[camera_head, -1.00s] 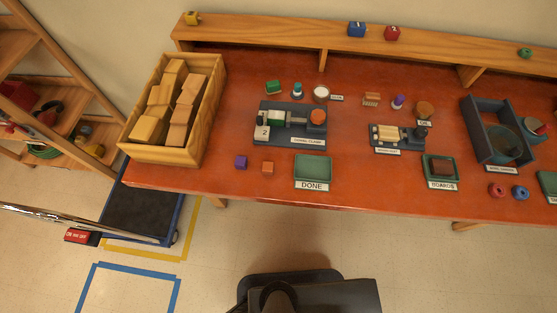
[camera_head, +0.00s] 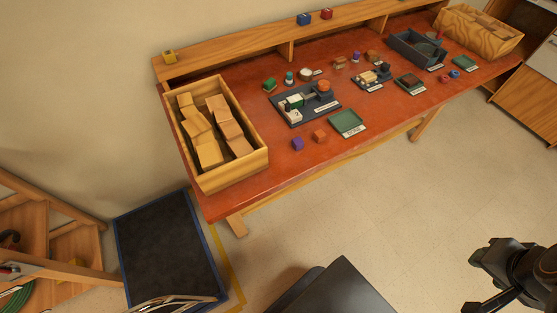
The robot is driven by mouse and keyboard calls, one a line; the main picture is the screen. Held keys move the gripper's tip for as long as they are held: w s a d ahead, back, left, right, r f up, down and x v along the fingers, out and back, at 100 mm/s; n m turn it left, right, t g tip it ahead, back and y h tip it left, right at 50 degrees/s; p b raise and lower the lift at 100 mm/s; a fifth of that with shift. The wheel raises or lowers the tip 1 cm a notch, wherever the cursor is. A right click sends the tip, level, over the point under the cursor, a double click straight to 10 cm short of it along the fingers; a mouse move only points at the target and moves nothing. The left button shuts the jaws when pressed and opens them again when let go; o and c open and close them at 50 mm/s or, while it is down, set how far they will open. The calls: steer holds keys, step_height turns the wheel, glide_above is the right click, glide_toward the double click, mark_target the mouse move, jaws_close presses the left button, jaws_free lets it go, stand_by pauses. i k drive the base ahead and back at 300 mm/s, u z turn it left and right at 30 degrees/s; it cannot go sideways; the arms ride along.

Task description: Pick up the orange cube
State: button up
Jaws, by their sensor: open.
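The orange cube (camera_head: 320,136) sits on the red-brown workbench (camera_head: 275,172) near its front edge. It stands just right of a purple block (camera_head: 298,144) and left of the green DONE tray (camera_head: 347,122). My gripper (camera_head: 492,304) shows at the lower right corner, over the floor, well apart from the bench and the cube. It is open, with nothing seen between its fingers, and is partly cut off by the picture's edge.
A wooden crate of blocks (camera_head: 262,165) stands on the bench's left end. A clamp fixture (camera_head: 292,117) lies behind the cube. A dark blue-edged platform (camera_head: 165,255) is on the floor at left.

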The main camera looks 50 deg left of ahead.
mark_target(319, 136)
steer(key=k, duration=0.35)
steer(key=u, duration=1.75)
steer(key=i, duration=0.5)
steer(key=u, duration=0.1)
